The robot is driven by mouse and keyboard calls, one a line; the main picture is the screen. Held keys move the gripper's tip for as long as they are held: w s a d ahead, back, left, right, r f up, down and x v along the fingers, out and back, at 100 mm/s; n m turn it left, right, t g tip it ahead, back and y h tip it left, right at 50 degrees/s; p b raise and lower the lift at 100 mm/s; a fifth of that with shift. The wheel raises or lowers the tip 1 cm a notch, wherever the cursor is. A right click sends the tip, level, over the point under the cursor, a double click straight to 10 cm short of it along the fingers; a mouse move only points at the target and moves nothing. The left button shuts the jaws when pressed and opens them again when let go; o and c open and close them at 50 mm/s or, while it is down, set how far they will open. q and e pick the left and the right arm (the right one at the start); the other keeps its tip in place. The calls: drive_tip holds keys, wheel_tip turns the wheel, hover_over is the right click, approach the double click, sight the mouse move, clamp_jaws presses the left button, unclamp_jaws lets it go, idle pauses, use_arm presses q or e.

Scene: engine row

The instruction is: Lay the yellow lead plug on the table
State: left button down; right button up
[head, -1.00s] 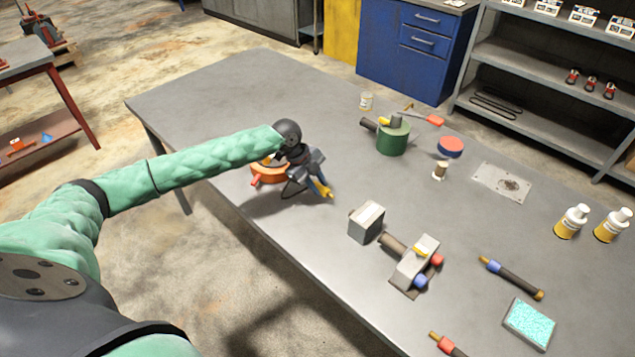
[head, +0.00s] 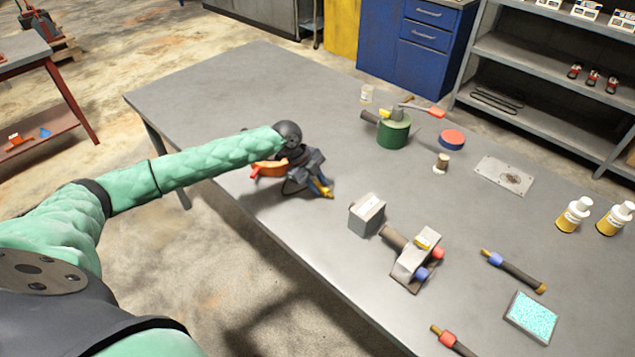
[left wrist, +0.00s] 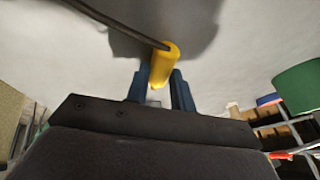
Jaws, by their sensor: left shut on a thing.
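My left gripper (head: 322,187) is over the near left part of the grey table (head: 225,90). Its blue fingers are shut on the yellow lead plug (head: 327,193). In the left wrist view the plug (left wrist: 163,64) sits between the fingers (left wrist: 160,88), with a dark lead (left wrist: 115,22) running from it to the upper left. The grey surface lies close beyond the plug, with a shadow on it. I cannot tell whether the plug touches the table. My right gripper is not in view.
An orange object (head: 270,168) with a red end lies behind my left gripper, partly hidden. A grey block (head: 367,214) and a grey device with red and blue knobs (head: 415,260) stand to the right. A green cylinder (head: 393,133) is farther back. The table's far left is clear.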

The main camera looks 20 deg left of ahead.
use_arm(q)
drive_tip(key=c, duration=1.1)
unclamp_jaws()
drive_tip(key=shift+f, duration=0.1)
